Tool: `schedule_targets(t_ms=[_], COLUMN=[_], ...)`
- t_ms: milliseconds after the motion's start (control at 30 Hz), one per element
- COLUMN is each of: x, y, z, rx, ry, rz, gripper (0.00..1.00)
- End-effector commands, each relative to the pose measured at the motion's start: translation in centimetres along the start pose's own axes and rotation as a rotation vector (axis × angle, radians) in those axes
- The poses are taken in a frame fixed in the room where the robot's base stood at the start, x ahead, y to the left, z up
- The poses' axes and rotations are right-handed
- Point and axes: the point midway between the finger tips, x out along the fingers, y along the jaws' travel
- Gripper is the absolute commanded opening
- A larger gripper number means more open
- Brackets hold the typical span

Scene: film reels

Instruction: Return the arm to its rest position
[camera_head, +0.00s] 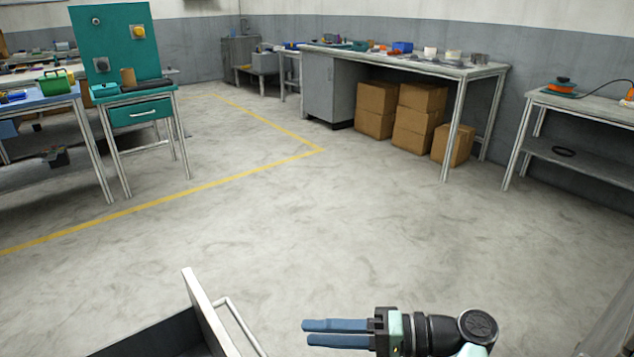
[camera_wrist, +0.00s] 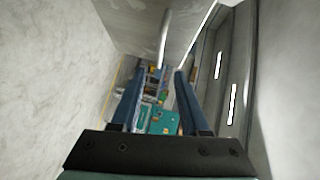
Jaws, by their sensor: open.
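My gripper (camera_head: 306,332) is at the bottom of the head view, with its blue fingers pointing left. The fingers are apart and nothing is between them. In the wrist view my gripper (camera_wrist: 157,85) also shows open and empty. An open drawer with a pale front (camera_head: 207,312) and a bar handle (camera_head: 240,325) is to the left of my fingers, with a gap between them. In the wrist view a pale bar (camera_wrist: 164,38), apparently this handle, lies beyond the fingertips. The part of the drawer inside the frame looks empty; the rest is cut off.
The concrete floor (camera_head: 330,220) is clear, with a yellow line across it. A teal stand (camera_head: 140,112) is at left, a long workbench (camera_head: 460,70) with cardboard boxes (camera_head: 412,120) under it at the back.

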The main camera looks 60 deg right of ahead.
Motion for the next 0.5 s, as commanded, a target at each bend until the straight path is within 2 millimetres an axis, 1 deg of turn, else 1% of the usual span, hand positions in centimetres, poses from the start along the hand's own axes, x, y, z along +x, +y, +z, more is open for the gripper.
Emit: schedule_targets(t_ms=[367,433,467,500], x=[0.1,0.7,1.3,2.4], y=[0.0,-0.2,-0.5,-0.8], z=[0.0,-0.2,-0.4,-0.8], rx=[0.0,-0.015,-0.029,-0.057], ry=[0.0,-0.001,-0.001,0.004], rz=[0.0,0.019,0.037,0.072], gripper=[0.45,0.45,0.45,0.45])
